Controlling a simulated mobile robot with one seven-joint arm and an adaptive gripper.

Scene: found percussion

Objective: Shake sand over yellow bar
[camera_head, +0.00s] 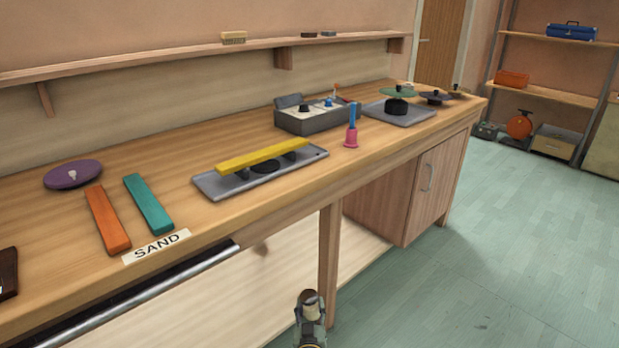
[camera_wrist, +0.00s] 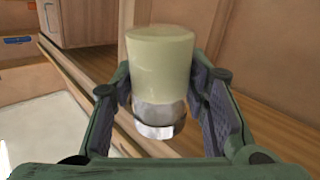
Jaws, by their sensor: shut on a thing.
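The yellow bar (camera_head: 262,157) lies across a support on a grey tray (camera_head: 215,187) near the middle of the workbench. My gripper (camera_head: 310,320) is at the bottom of the head view, in front of the bench and well apart from the bar. It is shut on a small shaker (camera_head: 309,299), which looks dark-topped with a pale body there. In the wrist view the shaker (camera_wrist: 160,60) has a pale greenish body and a shiny metal band, between the two finger pads. Its contents cannot be made out. The bar is not seen in the wrist view.
On the bench are a SAND label (camera_head: 157,246), an orange bar (camera_head: 107,218), a teal bar (camera_head: 148,203), a purple disc (camera_head: 73,174), a pink bell (camera_head: 351,138) and a grey box (camera_head: 315,122). A rail (camera_head: 150,294) runs below the front edge. The floor at right is clear.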

